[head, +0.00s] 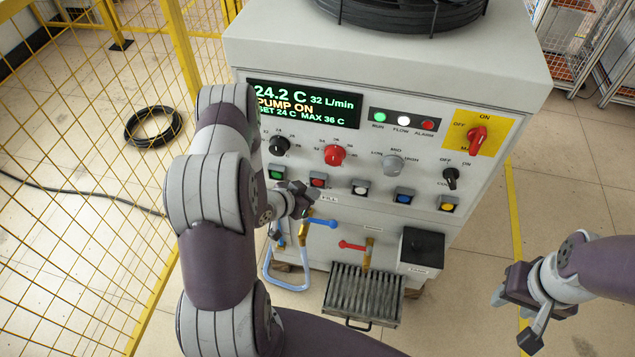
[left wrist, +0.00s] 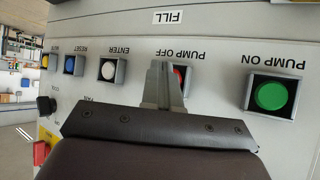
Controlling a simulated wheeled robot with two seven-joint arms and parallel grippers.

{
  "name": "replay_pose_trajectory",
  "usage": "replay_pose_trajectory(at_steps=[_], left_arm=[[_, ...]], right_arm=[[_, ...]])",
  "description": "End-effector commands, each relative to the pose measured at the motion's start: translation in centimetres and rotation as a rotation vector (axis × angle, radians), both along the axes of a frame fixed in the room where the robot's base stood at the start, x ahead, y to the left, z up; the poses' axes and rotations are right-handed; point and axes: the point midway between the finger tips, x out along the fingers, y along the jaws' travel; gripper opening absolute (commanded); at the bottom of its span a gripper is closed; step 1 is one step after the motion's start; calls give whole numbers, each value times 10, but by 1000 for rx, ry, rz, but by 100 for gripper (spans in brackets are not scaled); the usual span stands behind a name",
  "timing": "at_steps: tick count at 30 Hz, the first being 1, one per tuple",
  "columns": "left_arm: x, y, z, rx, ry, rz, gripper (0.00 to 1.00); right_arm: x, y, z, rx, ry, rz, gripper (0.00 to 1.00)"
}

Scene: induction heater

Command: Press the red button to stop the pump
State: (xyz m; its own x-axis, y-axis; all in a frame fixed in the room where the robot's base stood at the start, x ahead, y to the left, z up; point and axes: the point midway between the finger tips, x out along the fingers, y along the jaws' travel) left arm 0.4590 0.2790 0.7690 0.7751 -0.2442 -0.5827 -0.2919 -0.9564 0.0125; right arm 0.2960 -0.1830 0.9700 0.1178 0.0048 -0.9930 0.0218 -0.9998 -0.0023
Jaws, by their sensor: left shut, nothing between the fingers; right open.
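The red button (head: 318,180) sits in a square housing in the button row on the machine's front panel, right of the green button (head: 277,173). In the left wrist view the red PUMP OFF button (left wrist: 180,74) is partly hidden behind my fingers. My left gripper (head: 308,192) is shut and empty, its tips close in front of that button; I cannot tell whether they touch it. Its shut fingers also show in the left wrist view (left wrist: 162,75). The display (head: 305,104) reads PUMP ON, 24.2 C, 32 L/min. My right gripper (head: 513,318) is open and empty, away from the machine.
White (head: 360,187), blue (head: 404,195) and yellow (head: 449,204) buttons continue the row. Knobs sit above, including a red one (head: 334,155) and a red rotary switch (head: 478,137). Below are blue (head: 322,223) and red (head: 352,245) valve handles and a drip tray (head: 362,297). Yellow fencing (head: 80,130) stands left.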

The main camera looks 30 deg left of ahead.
Motion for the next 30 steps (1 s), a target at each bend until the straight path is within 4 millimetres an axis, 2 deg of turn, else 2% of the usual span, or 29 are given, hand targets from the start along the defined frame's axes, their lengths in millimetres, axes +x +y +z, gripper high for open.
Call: replay_pose_trajectory(at_steps=[22,30], left_arm=[[0,0,0,0,0,0,0],[8,2,0,0,-1,-1,0]], right_arm=[[0,0,0,0,0,0,43],[0,0,-1,0,0,0,43]])
